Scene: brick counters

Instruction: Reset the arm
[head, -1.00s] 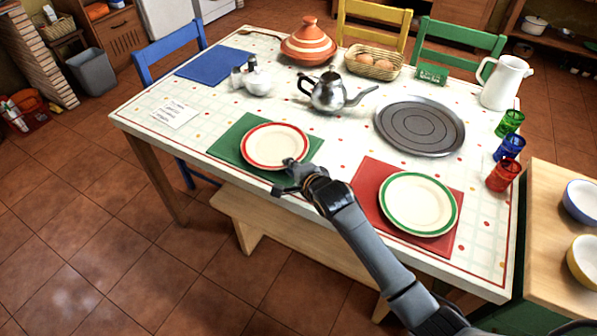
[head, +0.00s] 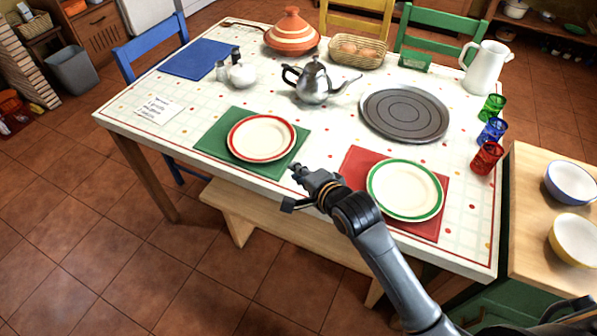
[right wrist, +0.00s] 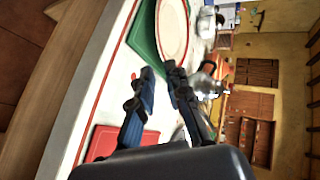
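My right gripper (head: 293,188) is at the near edge of the table (head: 180,132), between the green mat (head: 214,145) and the red mat (head: 355,165). In the right wrist view its two fingers (right wrist: 160,78) stand apart with nothing between them. The red-rimmed plate (head: 262,138) lies on the green mat and is clear of the gripper. The green-rimmed plate (head: 404,190) lies on the red mat, to the right of the gripper. My left gripper is not in view.
A metal teapot (head: 314,84), a round grey tray (head: 404,112), an orange tagine (head: 292,34) and a white pitcher (head: 486,68) stand on the table. Coloured glasses (head: 487,157) line its right side. A wooden bench (head: 270,232) is below the near edge. A counter with bowls (head: 572,185) is at right.

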